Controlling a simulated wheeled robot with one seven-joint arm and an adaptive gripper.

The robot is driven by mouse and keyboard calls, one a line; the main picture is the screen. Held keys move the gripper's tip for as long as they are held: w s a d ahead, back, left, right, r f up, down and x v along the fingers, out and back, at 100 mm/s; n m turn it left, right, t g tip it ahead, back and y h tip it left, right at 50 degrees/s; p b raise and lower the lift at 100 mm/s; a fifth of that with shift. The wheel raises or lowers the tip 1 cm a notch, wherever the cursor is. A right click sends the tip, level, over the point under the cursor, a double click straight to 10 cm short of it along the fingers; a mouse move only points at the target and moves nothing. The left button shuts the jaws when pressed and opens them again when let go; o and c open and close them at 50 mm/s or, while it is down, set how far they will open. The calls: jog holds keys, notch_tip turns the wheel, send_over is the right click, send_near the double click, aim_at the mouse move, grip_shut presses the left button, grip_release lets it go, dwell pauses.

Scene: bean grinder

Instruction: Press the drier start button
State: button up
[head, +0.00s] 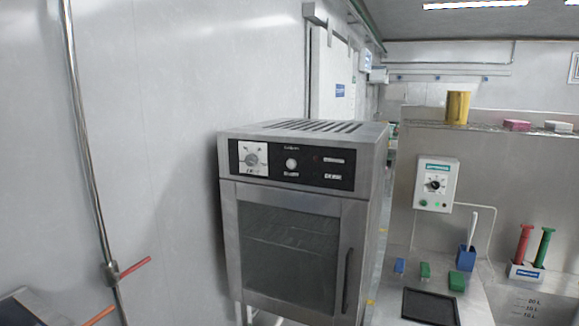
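A steel cabinet (300,200) that looks like the drier stands in the middle of the head view, against the left wall. Its black control panel (290,166) carries a dial on a white plate (252,158) at the left, a round white button or knob (291,164) near the middle, and a small dark red spot with white labels to the right. The labels are too small to read. The glass door (288,252) below is shut, with a dark vertical handle (347,280) at its right. My gripper is not in view.
A pipe (84,140) with a red lever (134,267) runs up the left wall. At right, a grey control box (436,184) with a dial and small buttons hangs above a steel counter with a black tray (430,307), blue and green blocks, and red and green tools. A narrow gap separates cabinet and counter.

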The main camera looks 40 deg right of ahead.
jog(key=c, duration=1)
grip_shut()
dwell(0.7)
